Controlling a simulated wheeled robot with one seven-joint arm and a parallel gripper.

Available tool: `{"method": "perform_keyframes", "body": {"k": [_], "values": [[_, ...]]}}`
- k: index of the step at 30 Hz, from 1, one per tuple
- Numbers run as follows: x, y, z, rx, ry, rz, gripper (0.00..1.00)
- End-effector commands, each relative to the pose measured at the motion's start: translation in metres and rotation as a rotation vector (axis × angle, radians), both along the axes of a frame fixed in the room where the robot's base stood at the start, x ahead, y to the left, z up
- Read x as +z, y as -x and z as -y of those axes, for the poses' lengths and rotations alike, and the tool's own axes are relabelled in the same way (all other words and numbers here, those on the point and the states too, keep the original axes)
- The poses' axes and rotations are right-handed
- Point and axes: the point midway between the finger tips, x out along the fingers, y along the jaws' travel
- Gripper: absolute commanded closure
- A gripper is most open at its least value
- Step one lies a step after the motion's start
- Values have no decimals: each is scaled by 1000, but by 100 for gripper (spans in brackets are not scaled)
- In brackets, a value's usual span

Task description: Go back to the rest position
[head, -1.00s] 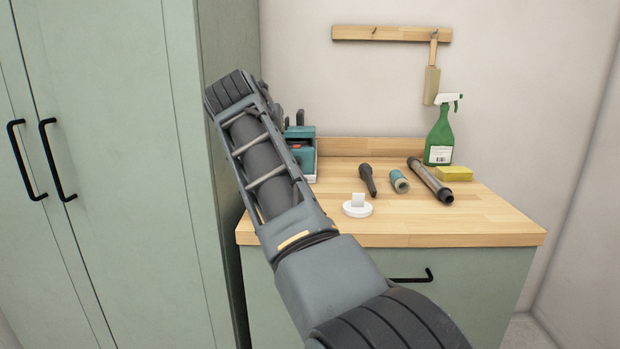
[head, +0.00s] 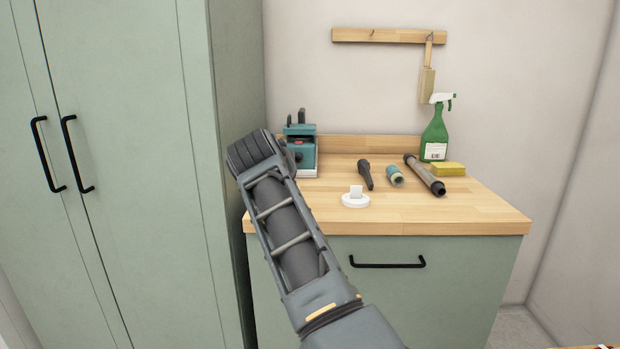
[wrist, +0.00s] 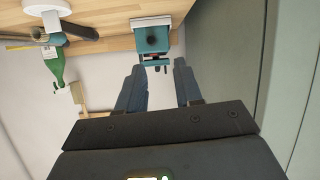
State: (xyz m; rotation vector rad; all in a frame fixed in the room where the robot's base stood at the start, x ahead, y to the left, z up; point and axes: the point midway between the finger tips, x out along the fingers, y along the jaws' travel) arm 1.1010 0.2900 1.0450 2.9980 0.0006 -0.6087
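My gripper (wrist: 158,78) is open in the wrist view, its two dark fingers apart with nothing held between them. Beyond the fingertips a teal device (wrist: 152,38) shows on the wooden counter. In the head view my arm reaches up from the bottom middle, and its far end is in front of the cabinet's edge, left of the teal device (head: 301,148). The fingers cannot be made out in the head view.
The wooden counter (head: 450,215) holds a white round stand (head: 355,200), a black nozzle (head: 365,174), a teal-grey cylinder (head: 395,176), a long tube (head: 424,175), a yellow sponge (head: 448,169) and a green spray bottle (head: 434,138). A tall green cabinet (head: 130,150) stands close left.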

Motion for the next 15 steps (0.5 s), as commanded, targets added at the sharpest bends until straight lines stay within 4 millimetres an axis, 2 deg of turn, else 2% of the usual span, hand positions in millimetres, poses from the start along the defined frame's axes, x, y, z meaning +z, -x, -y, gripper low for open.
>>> {"method": "perform_keyframes", "body": {"k": [1, 5, 8, 12, 15], "values": [[-17, 3, 5, 5, 3, -6, 65], [-55, 14, 16, 25, 2, -10, 65], [-95, 29, 31, 43, 3, -15, 65], [-157, 62, 57, 72, -1, -20, 65], [-196, 91, 75, 91, -7, -19, 65]]}}
